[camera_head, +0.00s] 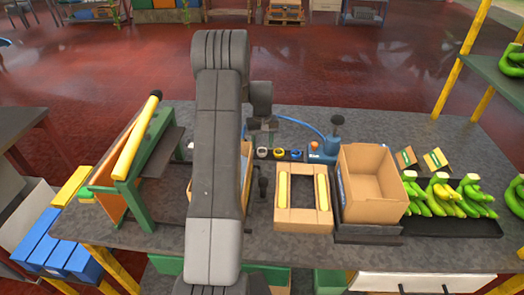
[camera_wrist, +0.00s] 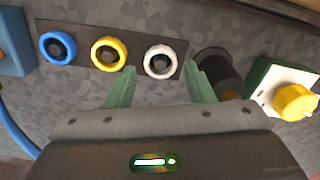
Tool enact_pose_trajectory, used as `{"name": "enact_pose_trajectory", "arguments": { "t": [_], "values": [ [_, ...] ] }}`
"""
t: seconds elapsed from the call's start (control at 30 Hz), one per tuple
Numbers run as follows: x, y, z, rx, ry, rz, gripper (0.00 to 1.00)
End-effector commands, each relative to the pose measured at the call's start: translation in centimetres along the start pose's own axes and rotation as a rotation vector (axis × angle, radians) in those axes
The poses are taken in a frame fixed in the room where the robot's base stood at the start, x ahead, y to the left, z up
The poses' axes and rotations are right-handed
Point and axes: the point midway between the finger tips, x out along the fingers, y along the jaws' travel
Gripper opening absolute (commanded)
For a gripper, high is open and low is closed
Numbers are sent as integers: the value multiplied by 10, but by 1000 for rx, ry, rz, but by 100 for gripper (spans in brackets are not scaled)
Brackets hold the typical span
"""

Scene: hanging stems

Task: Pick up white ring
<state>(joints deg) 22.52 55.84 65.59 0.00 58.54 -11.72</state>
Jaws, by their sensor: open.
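The white ring (camera_wrist: 160,46) sits around a dark post on a dark strip in the wrist view, at the right end of a row with a yellow ring (camera_wrist: 96,51) and a blue ring (camera_wrist: 44,44). In the head view the white ring (camera_head: 262,152) is at the left end of that row, just right of my arm. My gripper (camera_wrist: 160,72) is open and empty, its two green fingers pointing toward the white ring, one on each side in the picture. I cannot tell the height gap between fingertips and ring.
A dark round post (camera_wrist: 218,72) stands close by the right finger, with a yellow knob (camera_wrist: 295,101) on a white-topped block beyond it. In the head view, a blue device (camera_head: 327,148), an open cardboard box (camera_head: 371,205) and a tray with yellow bars (camera_head: 303,222) stand near the row.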

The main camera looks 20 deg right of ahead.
Motion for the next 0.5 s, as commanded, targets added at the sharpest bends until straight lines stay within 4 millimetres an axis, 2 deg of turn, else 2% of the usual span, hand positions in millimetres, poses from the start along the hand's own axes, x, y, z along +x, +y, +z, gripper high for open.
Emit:
{"name": "enact_pose_trajectory", "arguments": {
  "t": [0.2, 0.5],
  "values": [
    [25, -1, 1, 0, -3, -1, 48],
    [30, 0, 1, 0, 0, 0, 48]
  ]
}}
